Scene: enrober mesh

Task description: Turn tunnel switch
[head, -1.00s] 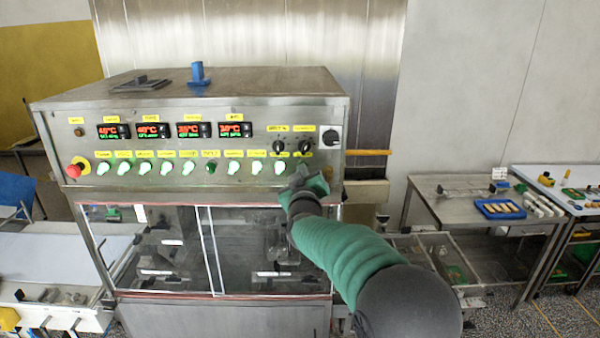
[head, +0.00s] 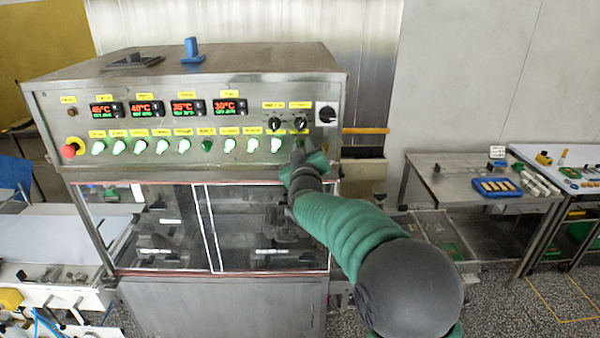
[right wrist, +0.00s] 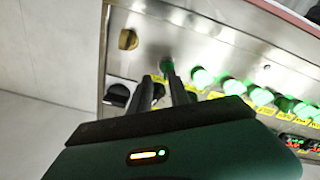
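The steel control panel (head: 50,112) has a row of lit green switches (head: 230,145) under yellow labels, too small to read, so I cannot tell which one is the tunnel switch. My right gripper (head: 298,150) is at the right end of that row, hiding that part of the panel. In the right wrist view, the two dark fingers (right wrist: 164,85) are open with a gap. A dark green, unlit switch (right wrist: 168,68) shows just beyond and between the fingertips. I cannot tell whether they touch it. My left gripper is not in view.
A black rotary switch (head: 327,115) is above and right of the gripper, with two smaller black knobs (head: 275,124) to the left. A brass knob (right wrist: 128,40) shows in the right wrist view. A red emergency button (head: 72,148) is at the panel's left end. Glass doors (head: 160,230) lie below.

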